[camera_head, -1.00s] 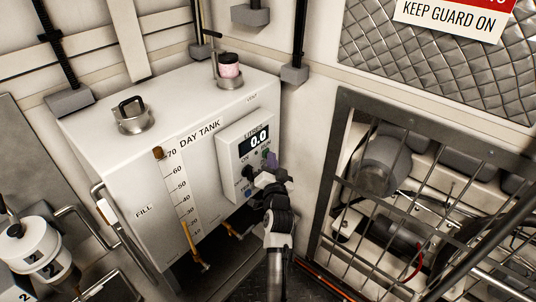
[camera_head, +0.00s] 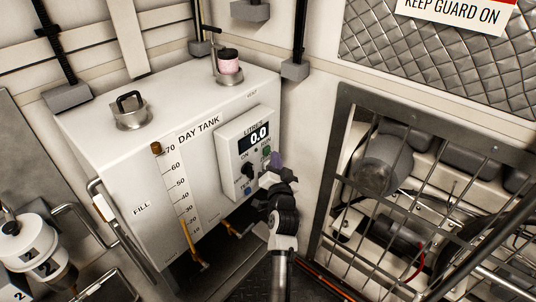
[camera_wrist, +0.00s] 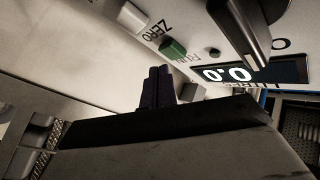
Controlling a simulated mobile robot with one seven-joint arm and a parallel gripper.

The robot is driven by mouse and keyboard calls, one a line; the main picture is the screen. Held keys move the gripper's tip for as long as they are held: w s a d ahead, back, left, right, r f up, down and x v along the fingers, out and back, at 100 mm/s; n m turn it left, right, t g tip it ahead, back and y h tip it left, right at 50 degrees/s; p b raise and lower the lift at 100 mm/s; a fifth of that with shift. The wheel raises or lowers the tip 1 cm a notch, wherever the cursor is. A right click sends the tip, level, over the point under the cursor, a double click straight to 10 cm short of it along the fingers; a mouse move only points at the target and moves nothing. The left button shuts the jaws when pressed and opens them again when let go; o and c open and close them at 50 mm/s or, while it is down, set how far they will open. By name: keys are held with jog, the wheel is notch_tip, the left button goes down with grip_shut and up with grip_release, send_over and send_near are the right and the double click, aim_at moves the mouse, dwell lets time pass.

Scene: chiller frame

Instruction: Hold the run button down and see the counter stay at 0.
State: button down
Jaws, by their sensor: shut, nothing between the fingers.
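The control box (camera_head: 236,128) on the front of the white day tank has a lit display (camera_head: 258,135) reading 0.0. The green run button (camera_head: 266,151) is just below the display; it also shows in the wrist view (camera_wrist: 173,48) beside a partly readable RUN label. My gripper (camera_head: 276,160) is shut and empty, its dark purple fingertips just right of the button in the head view. In the wrist view the fingertips (camera_wrist: 157,73) appear apart from the button. The display there (camera_wrist: 229,73) also reads 0.0, upside down.
A pale button (camera_wrist: 132,17) near the ZERO label shows in the wrist view. A barred guard (camera_head: 335,180) over machinery stands to the right.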

jog(key=shift+s+d+b, duration=0.75)
jog(key=shift+d+b, duration=0.25)
jog(key=shift+d, duration=0.05)
jog(key=shift+s+d+b, duration=0.75)
jog(key=shift+d+b, duration=0.2)
jog(key=shift+d, duration=0.05)
